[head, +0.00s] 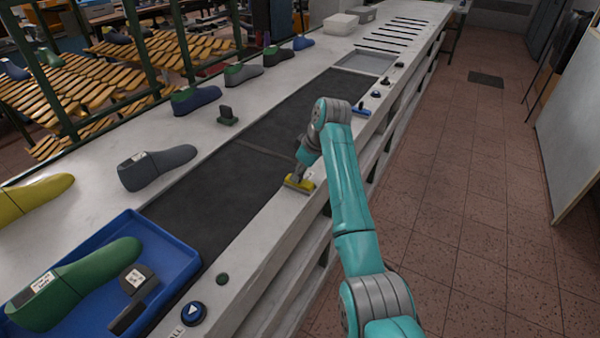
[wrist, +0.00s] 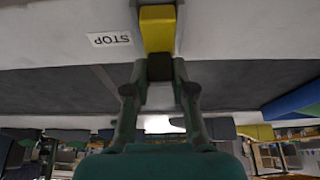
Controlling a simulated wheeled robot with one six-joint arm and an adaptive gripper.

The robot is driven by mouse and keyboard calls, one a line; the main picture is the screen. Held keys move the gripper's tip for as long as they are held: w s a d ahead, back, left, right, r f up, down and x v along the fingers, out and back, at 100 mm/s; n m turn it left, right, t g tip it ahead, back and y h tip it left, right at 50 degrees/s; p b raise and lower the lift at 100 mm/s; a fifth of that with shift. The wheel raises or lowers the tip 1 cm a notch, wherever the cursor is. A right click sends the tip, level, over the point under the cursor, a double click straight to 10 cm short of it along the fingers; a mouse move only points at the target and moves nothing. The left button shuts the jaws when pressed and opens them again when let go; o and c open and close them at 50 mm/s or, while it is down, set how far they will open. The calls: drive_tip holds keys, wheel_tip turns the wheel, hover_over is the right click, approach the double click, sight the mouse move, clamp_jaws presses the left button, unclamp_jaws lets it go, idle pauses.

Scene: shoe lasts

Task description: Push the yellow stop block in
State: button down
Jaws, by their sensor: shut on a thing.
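The yellow stop block (head: 304,185) sits on the pale bench edge beside the dark belt (head: 240,158) in the head view. In the wrist view the yellow stop block (wrist: 157,27) is at top centre, straight ahead of my gripper (wrist: 160,70). A dark piece at its near end lies between my fingertips, which are shut on it. In the head view my gripper (head: 298,178) reaches down to the block and partly hides it. A white STOP label (wrist: 110,39) lies beside the block, upside down in the wrist view.
A blue tray (head: 185,262) holds a green shoe last (head: 85,280) at lower left. A grey last (head: 157,167) and other lasts stand along the belt's far side.

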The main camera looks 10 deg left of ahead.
drive_tip(key=shift+w+a, duration=0.3)
drive_tip(key=shift+a, duration=0.5)
drive_tip(key=shift+w+a, duration=0.25)
drive_tip(key=shift+a, duration=0.55)
drive_tip(key=shift+w+a, duration=0.3)
drive_tip(key=shift+a, duration=0.5)
drive_tip(key=shift+r, duration=0.1)
drive_tip(key=c, duration=1)
unclamp_jaws()
drive_tip(key=shift+a, duration=0.15)
drive_tip(key=shift+o, duration=0.2)
drive_tip(key=v, duration=1.1)
drive_tip(key=shift+d+r, duration=0.25)
drive_tip(key=shift+r, duration=0.1)
